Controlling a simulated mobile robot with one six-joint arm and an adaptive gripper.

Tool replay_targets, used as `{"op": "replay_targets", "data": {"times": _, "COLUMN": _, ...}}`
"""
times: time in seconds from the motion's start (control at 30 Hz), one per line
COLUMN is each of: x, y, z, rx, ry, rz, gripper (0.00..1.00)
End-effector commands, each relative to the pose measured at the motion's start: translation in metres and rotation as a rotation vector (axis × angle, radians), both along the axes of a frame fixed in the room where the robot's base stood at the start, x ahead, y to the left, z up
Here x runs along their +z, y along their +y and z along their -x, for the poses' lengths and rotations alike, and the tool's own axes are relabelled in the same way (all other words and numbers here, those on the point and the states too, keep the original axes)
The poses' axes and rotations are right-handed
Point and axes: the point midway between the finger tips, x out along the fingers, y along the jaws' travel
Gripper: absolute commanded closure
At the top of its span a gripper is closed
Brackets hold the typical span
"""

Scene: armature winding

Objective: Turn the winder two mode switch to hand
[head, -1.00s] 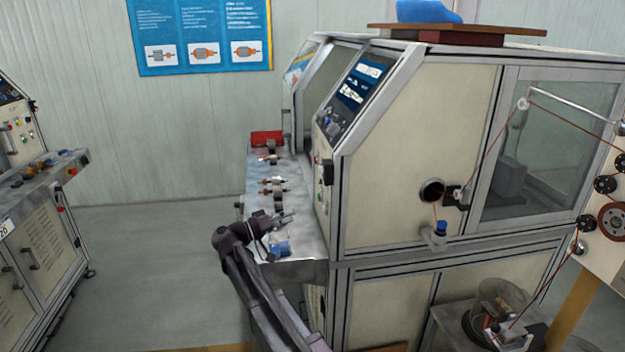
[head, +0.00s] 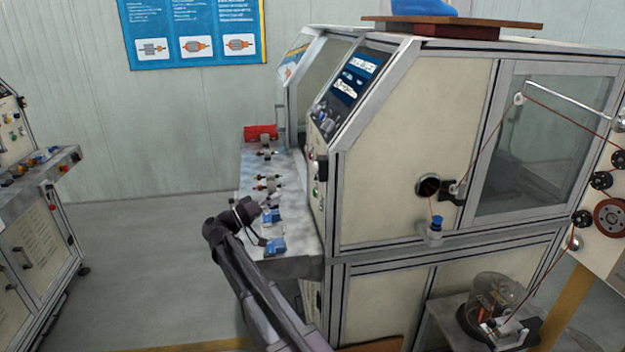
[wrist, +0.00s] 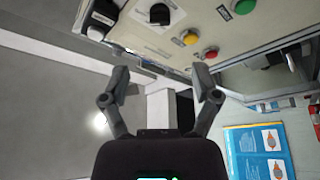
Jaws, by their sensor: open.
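The near winder (head: 420,140) fills the middle and right of the head view, with small controls on its front face (head: 317,170). In the wrist view its cream control panel (wrist: 165,40) runs across the top. My gripper (wrist: 160,82) is open and empty, below the panel in the wrist view and apart from the knobs. In the head view my gripper (head: 250,208) is over the front shelf, small and dark.
Yellow (wrist: 190,37), red (wrist: 210,53) and green (wrist: 243,6) buttons sit near the knobs. The front shelf (head: 290,240) carries armatures and blue items. Another machine (head: 35,235) stands at the left, with open floor (head: 140,260) between them.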

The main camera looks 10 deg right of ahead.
Motion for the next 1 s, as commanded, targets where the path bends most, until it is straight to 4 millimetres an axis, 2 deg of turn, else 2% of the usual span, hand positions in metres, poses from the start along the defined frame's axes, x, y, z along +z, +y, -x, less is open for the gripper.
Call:
{"op": "replay_targets", "data": {"times": 0.6, "x": 0.026, "y": -0.083, "z": -0.023, "rx": -0.002, "ry": 0.001, "rz": 0.0, "gripper": 0.21}}
{"op": "replay_targets", "data": {"times": 0.8, "x": 0.031, "y": -0.102, "z": -0.029, "rx": 0.0, "ry": -0.001, "rz": 0.0, "gripper": 0.21}}
{"op": "replay_targets", "data": {"times": 1.0, "x": 0.033, "y": -0.109, "z": -0.032, "rx": 0.002, "ry": 0.0, "rz": -0.001, "gripper": 0.21}}
